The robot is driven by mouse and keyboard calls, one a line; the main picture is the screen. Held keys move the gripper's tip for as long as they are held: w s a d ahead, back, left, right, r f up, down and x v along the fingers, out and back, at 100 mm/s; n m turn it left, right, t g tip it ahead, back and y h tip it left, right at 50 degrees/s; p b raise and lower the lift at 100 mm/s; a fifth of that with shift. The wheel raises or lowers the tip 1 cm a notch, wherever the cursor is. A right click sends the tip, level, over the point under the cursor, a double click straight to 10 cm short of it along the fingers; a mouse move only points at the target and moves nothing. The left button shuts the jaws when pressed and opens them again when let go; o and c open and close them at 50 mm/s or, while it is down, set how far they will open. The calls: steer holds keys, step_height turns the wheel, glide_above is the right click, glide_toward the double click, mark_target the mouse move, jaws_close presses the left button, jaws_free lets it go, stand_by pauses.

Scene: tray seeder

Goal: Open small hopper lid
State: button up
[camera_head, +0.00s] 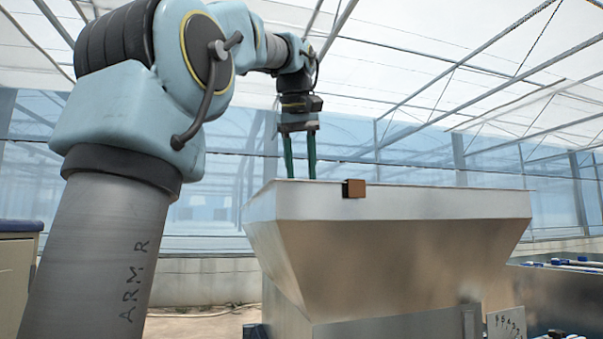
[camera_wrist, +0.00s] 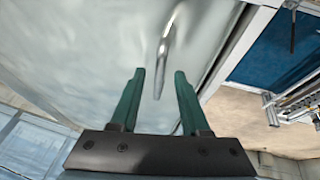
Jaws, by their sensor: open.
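The small hopper (camera_head: 390,250) is a flared metal bin in the head view. Its top is seen nearly edge-on, so the lid's face is hidden there. In the wrist view a pale, smooth metal surface, apparently the lid (camera_wrist: 80,60), fills the upper left and middle. A thin shiny bar handle (camera_wrist: 166,42) stands out on it. My gripper (camera_head: 300,176) points down over the hopper's left part, its green fingertips near the top edge. In the wrist view my gripper (camera_wrist: 158,72) is open, the handle showing between its fingers. I cannot tell whether they touch it.
Equipment with blue and white parts (camera_head: 570,265) stands at the lower right. A cabinet (camera_head: 17,265) is at the left edge. The air above the hopper's right part is clear.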

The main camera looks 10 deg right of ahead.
steer(key=shift+f, duration=0.15)
steer(key=shift+c, duration=0.2)
jaws_close()
stand_by(1.2)
